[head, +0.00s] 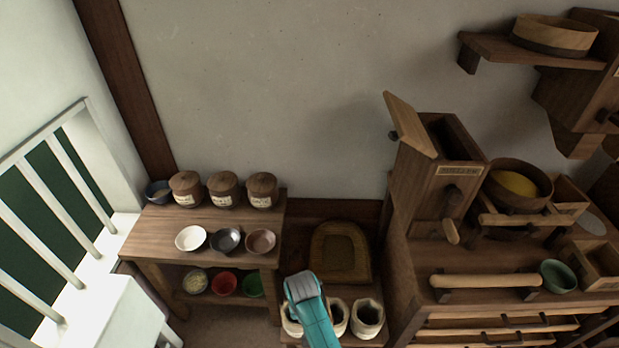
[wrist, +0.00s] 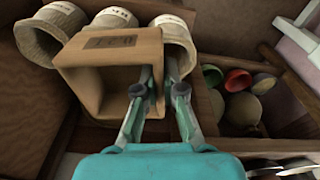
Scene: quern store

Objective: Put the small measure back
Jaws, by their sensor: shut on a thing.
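The small measure (wrist: 112,46) is a square, open wooden box with a dark label on its upper side, too small to read. It is tilted with its mouth towards the wrist camera. My gripper (wrist: 160,76) is shut on its right wall in the wrist view, one finger inside the box and one outside. The box is in front of the open sacks, and whether it touches them I cannot tell. In the head view my teal arm hides the gripper and the measure.
Sacks (head: 367,318) stand on a low stand below my arm. Left is a wooden table (head: 155,238) with lidded jars (head: 222,189) and bowls (head: 190,238), with more bowls on its lower shelf. Right is a cabinet with a wooden mill (head: 450,190) and a green bowl (head: 557,275).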

